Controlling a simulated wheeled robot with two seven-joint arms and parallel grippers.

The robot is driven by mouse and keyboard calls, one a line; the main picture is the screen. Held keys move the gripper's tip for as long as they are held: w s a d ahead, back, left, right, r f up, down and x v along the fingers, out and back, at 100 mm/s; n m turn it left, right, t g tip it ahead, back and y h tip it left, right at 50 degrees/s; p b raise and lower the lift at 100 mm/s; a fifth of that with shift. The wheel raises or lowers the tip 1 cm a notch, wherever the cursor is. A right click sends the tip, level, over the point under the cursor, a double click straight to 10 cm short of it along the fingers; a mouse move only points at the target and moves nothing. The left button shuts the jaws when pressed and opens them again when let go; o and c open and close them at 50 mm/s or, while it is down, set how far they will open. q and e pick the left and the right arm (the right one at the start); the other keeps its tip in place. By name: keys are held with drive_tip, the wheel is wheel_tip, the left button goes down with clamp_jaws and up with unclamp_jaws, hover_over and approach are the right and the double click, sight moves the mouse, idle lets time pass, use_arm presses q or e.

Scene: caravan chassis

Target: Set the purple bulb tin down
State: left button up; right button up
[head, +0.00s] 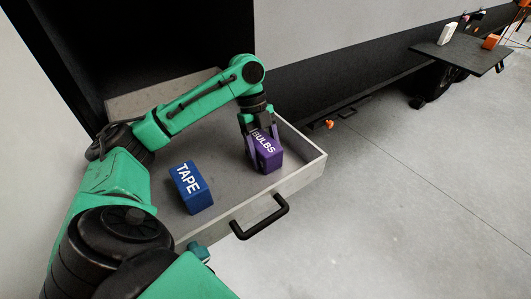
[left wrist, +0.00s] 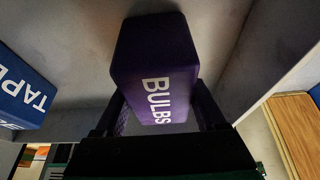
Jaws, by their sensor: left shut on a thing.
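The purple bulb tin (head: 266,151), lettered BULBS, is inside the open drawer (head: 305,165), near its front right corner. My left gripper (head: 256,157) reaches down from above and is shut on the tin, one finger on each side. In the left wrist view the purple tin (left wrist: 155,65) fills the middle between the fingers. It is at or just above the drawer floor; I cannot tell whether it touches. My right gripper is not in view.
A blue tin lettered TAPE (head: 191,187) stands in the drawer to the left of the purple tin. The drawer has a black handle (head: 262,222) on its front. A dark side table (head: 465,50) with small items is far off at the upper right. Grey floor lies open to the right.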

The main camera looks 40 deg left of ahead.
sight(263, 140)
use_arm(q)
drive_tip(key=o, duration=1.6)
drive_tip(key=shift+f, duration=0.1)
drive_tip(key=shift+c, duration=0.2)
drive_tip(key=v, duration=0.5)
drive_tip(key=shift+d, duration=0.1)
drive_tip(key=p+v, duration=0.3)
drive_tip(key=v, duration=0.4)
drive_tip(key=shift+p, duration=0.35)
